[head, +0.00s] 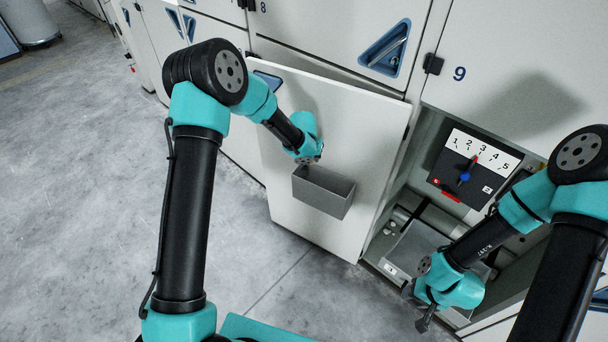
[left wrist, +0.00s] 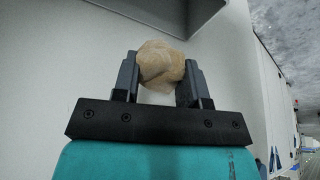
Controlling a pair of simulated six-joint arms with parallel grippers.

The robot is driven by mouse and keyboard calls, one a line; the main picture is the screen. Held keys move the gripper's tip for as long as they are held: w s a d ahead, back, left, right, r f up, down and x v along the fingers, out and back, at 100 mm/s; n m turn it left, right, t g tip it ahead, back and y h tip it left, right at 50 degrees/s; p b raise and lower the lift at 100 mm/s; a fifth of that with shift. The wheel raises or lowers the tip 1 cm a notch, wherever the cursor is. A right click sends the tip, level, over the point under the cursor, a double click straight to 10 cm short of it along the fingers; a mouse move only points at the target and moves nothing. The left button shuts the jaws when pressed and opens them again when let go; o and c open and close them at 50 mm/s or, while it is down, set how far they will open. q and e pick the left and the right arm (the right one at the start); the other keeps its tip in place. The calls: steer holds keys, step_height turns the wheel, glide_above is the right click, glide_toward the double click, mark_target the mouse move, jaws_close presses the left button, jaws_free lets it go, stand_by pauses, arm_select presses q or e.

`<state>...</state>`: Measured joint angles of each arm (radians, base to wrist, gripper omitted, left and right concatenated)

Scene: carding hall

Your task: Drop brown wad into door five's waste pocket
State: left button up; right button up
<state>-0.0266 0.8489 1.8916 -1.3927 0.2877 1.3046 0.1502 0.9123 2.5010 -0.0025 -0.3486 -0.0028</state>
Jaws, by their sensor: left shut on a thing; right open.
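In the left wrist view a tan-brown wad (left wrist: 160,66) sits between the two fingers of my left gripper (left wrist: 160,80), which is shut on it. In the head view my left gripper is mostly hidden behind its own wrist, close to the open door's inner face. A grey waste pocket (head: 324,191) is fixed to the inside of the open door (head: 345,120), just below my left wrist. The pocket's grey underside or wall (left wrist: 165,10) shows at the top of the left wrist view. My right gripper (head: 424,322) is open and empty, low in front of the open compartment.
The open compartment holds a black dial panel (head: 462,172) with a white scale numbered 1 to 5 and a red pointer. A grey tray-like part (head: 412,250) lies below it. Closed doors stand around, including door 9 (head: 490,75). The floor (head: 80,200) at left is clear.

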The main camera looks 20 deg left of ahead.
arm_select(q)
steer(key=shift+w+d+r, duration=0.15)
steer(key=shift+w+r, duration=0.2)
steer(key=shift+r, duration=0.3)
steer(key=shift+f, duration=0.2)
step_height(320, 180, down, 6)
stand_by(0.4)
steer(key=shift+f, duration=0.1)
steer(key=o, duration=1)
steer(key=shift+c, duration=0.2)
steer(key=v, duration=1.7)
steer(key=shift+s, duration=0.2)
